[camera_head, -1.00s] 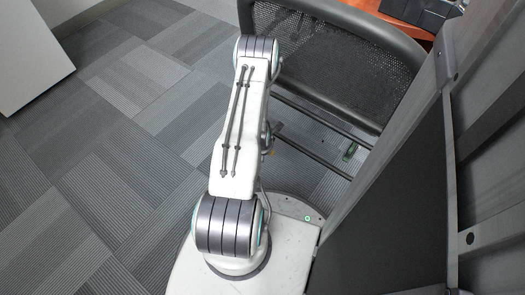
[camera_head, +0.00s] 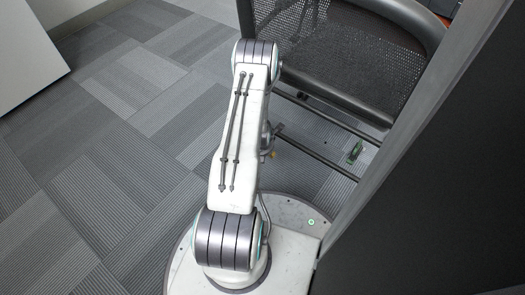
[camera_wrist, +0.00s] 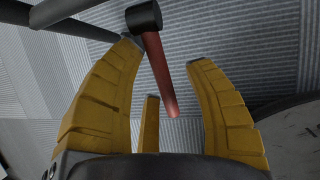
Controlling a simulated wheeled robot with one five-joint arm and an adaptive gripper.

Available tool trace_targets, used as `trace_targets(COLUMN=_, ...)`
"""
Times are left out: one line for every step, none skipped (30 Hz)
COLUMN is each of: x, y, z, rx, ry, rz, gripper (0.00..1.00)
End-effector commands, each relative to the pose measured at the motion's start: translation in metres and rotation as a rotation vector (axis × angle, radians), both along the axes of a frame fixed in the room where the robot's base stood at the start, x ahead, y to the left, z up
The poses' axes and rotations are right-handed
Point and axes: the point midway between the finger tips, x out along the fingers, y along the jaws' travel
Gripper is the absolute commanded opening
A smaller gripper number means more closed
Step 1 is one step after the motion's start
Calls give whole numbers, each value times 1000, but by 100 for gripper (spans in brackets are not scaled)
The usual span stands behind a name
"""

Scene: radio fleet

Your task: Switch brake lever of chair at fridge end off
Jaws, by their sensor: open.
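The chair (camera_head: 350,65) has a black mesh seat and dark rails below, and stands beyond my arm in the head view. In the wrist view a red lever with a black end (camera_wrist: 160,70), seemingly the brake lever, slants between the yellow fingers of my gripper (camera_wrist: 165,57). The fingers are open and spread on both sides of the lever; I cannot tell whether any finger touches it. In the head view my gripper is mostly hidden behind my arm, with only a bit of yellow showing. The fridge cannot be made out.
A tall dark panel with a grey edge (camera_head: 400,135) stands close on the right. A small green object (camera_head: 355,152) shows beneath the chair. A white cabinet (camera_head: 35,55) is at the upper left. Grey carpet (camera_head: 110,160) is clear on the left. Dark bars (camera_wrist: 70,15) cross the wrist view's upper left.

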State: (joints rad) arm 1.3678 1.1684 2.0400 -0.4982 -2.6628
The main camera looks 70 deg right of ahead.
Motion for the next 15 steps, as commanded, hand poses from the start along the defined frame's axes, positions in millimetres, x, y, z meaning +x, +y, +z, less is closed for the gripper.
trace_targets(x=0, y=0, z=-1, rx=0, ry=0, rz=0, gripper=47)
trace_targets(x=0, y=0, z=-1, rx=0, ry=0, rz=0, gripper=47)
trace_targets(x=0, y=0, z=0, rx=0, ry=0, rz=0, gripper=47)
trace_targets(x=0, y=0, z=0, rx=0, ry=0, rz=0, gripper=47)
trace_targets(x=0, y=0, z=0, rx=0, ry=0, rz=0, gripper=47)
trace_targets(x=0, y=0, z=0, rx=0, ry=0, rz=0, gripper=47)
trace_targets(x=0, y=0, z=0, rx=0, ry=0, rz=0, gripper=47)
trace_targets(x=0, y=0, z=0, rx=0, ry=0, rz=0, gripper=47)
trace_targets(x=0, y=0, z=0, rx=0, ry=0, rz=0, gripper=47)
trace_targets(x=0, y=0, z=0, rx=0, ry=0, rz=0, gripper=47)
trace_targets(x=0, y=0, z=0, rx=0, ry=0, rz=0, gripper=49)
trace_targets(x=0, y=0, z=0, rx=0, ry=0, rz=0, gripper=45)
trace_targets(x=0, y=0, z=0, rx=0, ry=0, rz=0, gripper=42)
trace_targets(x=0, y=0, z=0, rx=0, ry=0, rz=0, gripper=40)
trace_targets(x=0, y=0, z=0, rx=0, ry=0, rz=0, gripper=36)
